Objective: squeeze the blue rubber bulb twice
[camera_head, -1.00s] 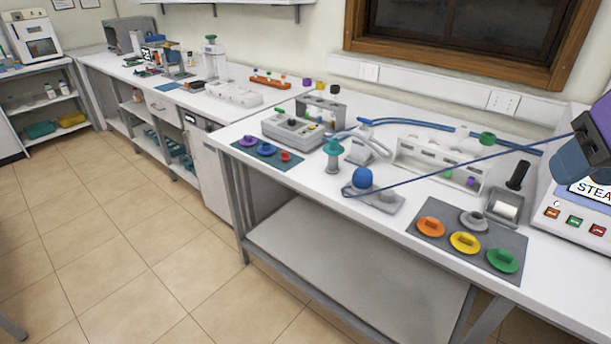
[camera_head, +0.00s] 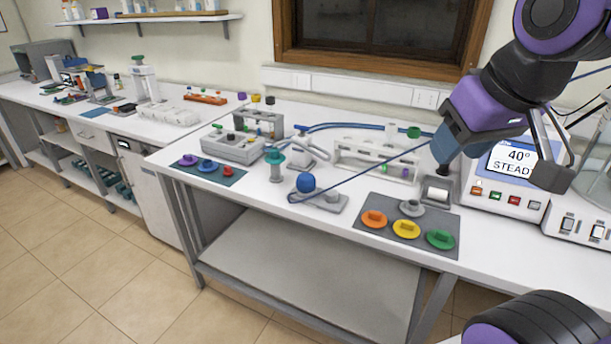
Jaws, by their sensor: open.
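The blue rubber bulb (camera_head: 306,182) sits upright on a small grey base (camera_head: 328,204) in the middle of the bench, in the head camera view. Nothing touches the bulb from above. My gripper (camera_head: 556,160) is at the right, in front of the display instrument, well apart from the bulb. It is open, and I see nothing held in it. My purple and black arm reaches in from the right edge and hides part of the bench's back right.
A grey mat (camera_head: 368,235) with several coloured knobs lies right of the bulb. A teal-topped post (camera_head: 276,165) stands to its left. A thin blue line runs from the bulb's base up right towards my arm. The instrument (camera_head: 507,185) reads 40° STEADY. Bare bench shows in front of the bulb.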

